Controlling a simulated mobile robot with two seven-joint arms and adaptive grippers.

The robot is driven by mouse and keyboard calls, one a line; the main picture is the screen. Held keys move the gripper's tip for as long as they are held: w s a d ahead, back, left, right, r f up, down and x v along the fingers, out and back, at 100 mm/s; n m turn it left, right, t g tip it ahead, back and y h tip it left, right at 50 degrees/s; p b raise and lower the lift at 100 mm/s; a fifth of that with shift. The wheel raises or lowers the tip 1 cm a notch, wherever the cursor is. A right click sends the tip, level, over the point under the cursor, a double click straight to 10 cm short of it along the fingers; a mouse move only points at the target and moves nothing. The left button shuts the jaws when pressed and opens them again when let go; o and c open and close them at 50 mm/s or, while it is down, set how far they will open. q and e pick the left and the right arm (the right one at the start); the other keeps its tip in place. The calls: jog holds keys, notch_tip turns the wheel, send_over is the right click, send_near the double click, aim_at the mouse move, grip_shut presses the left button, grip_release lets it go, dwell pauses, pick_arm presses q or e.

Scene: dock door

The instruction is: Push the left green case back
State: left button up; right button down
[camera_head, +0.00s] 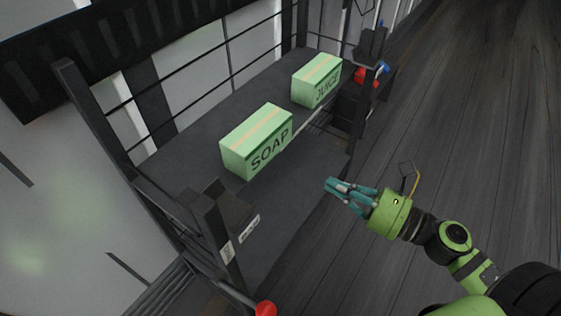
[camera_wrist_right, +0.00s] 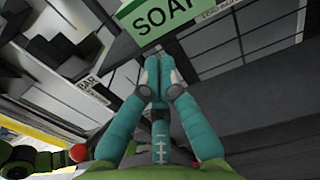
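The left green case, marked SOAP (camera_head: 257,142), stands on the dark platform (camera_head: 290,195) in the head view, with a tan strip along its top. Its SOAP face also shows at the top of the right wrist view (camera_wrist_right: 166,16). A second green case, marked JUICE (camera_head: 317,80), stands farther back and to the right. My right gripper (camera_head: 331,186) is to the right of and nearer than the SOAP case, apart from it. In the right wrist view its teal fingers (camera_wrist_right: 158,66) are together, with nothing visible between them. My left gripper is not in view.
A railing (camera_head: 165,95) runs behind the cases. A dark block (camera_head: 228,207) sits by the near post. Wooden floor (camera_head: 450,130) is open on the right.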

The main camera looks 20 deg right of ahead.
jog(key=p, duration=0.1)
send_near(269, 151)
jog(key=p+x, duration=0.2)
jog(key=x, duration=0.3)
jog(key=shift+w+a+r+p, duration=0.15)
jog(key=shift+w+a+p, duration=0.15)
jog(key=shift+p, duration=0.05)
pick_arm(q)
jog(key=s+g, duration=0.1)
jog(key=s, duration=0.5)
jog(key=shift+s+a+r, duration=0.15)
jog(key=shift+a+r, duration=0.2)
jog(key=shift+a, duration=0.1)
pick_arm(e)
jog(key=shift+w+a, duration=0.4)
jog(key=shift+w, duration=0.1)
jog(key=shift+w+a, duration=0.2)
jog(key=p+x, duration=0.1)
jog(key=x, duration=0.7)
jog(key=shift+w, duration=0.15)
jog(key=shift+w+a, duration=0.5)
jog(key=shift+w, duration=0.05)
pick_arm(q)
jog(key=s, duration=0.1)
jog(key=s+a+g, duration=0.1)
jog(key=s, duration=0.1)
